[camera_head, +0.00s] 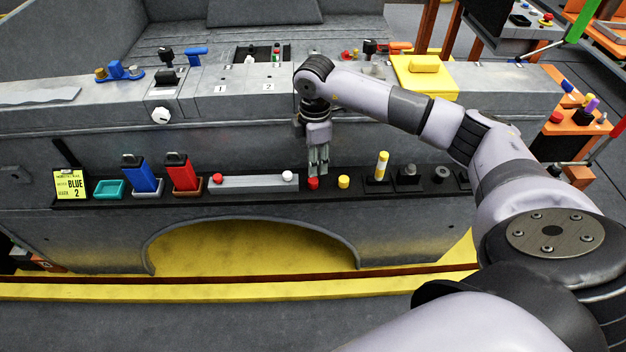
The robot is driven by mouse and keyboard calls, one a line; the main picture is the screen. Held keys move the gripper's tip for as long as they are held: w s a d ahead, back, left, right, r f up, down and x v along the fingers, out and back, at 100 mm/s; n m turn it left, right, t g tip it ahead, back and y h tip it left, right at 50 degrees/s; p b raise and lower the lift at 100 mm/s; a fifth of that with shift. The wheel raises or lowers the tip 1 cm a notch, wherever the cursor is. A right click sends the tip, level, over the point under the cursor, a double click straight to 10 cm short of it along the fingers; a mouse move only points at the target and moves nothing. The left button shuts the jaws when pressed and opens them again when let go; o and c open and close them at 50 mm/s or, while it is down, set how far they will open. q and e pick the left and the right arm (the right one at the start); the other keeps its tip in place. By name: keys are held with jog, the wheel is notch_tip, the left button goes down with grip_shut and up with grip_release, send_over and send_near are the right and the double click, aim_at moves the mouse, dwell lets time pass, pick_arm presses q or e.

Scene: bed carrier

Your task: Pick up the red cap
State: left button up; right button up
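A small red cap (313,183) stands on the dark shelf (330,187) along the front of the grey vehicle-like unit. My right gripper (318,170) points down right above this cap, its fingertips at or very near the cap's top. I cannot tell whether they touch it, and the fingers look close together, but their gap is unclear. Another small red knob (217,178) sits on the left end of a grey bar (252,184). My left gripper is not in view.
A white knob (287,176) and a yellow cap (343,181) stand on either side of the red cap. A yellow-and-white post (381,166) stands further right. Blue (140,176) and red (183,175) holders stand left. The grey ledge with switches overhangs behind.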

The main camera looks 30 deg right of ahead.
aim_at(313, 180)
jog(key=shift+w+a+f+p, duration=0.1)
jog(key=shift+f+p, duration=0.25)
jog(key=shift+f, duration=1.35)
jog(key=shift+a+f+p, duration=0.1)
jog(key=shift+f+p, duration=0.2)
jog(key=shift+f, duration=1.4)
jog(key=shift+c, duration=0.3)
jog(key=c, duration=0.4)
